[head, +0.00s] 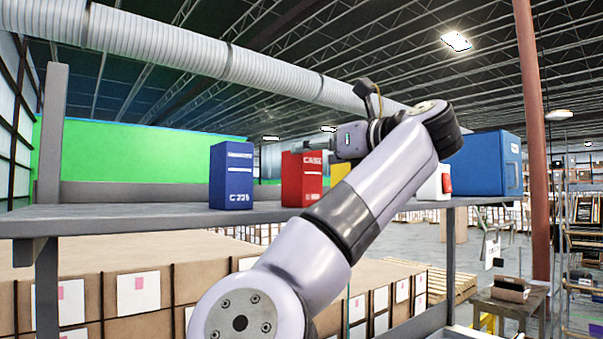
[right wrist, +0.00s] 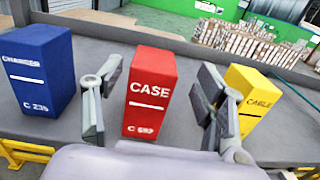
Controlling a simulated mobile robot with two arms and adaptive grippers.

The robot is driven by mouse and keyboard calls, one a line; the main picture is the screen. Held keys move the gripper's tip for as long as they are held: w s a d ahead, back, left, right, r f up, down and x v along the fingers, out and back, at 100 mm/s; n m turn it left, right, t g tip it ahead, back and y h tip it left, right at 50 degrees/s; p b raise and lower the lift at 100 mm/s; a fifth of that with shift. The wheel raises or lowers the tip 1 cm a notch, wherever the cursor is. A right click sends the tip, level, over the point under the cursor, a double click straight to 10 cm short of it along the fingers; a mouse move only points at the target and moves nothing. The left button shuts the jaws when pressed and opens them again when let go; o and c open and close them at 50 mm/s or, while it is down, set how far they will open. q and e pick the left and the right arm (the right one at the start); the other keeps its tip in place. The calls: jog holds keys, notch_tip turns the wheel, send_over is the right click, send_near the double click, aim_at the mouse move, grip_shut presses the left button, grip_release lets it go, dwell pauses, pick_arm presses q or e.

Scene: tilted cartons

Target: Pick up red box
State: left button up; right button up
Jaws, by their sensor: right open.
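The red box (head: 302,182) stands upright on a grey shelf (head: 150,219) in the head view, partly hidden by my right arm. In the right wrist view the red box (right wrist: 150,92), with CASE on its face, stands centred between the two fingers. My right gripper (right wrist: 156,98) is open, one finger on each side of the box, with gaps visible on both sides. In the head view my right gripper (head: 318,145) is small, beside the top of the red box. I cannot tell how far the fingers reach along the box. My left gripper is not in view.
A blue box (right wrist: 45,68) stands left of the red box and a yellow box (right wrist: 250,98) stands right of it. Farther right on the shelf are a white-and-red item (head: 436,185) and a large blue case (head: 488,164). Brown cartons (head: 135,300) are stacked below the shelf.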

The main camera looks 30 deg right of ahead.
jog(key=w+p, duration=0.1)
jog(key=w, duration=0.1)
jog(key=w+a+p, duration=0.1)
jog(key=w, duration=0.1)
jog(key=shift+w+r+p, duration=0.15)
jog(key=shift+w+p, duration=0.2)
jog(key=shift+w, duration=0.25)
jog(key=shift+s+d, duration=0.1)
jog(key=shift+c, duration=0.4)
jog(key=shift+s, duration=0.1)
jog(key=shift+c, duration=0.7)
jog(key=c, duration=0.4)
grip_shut()
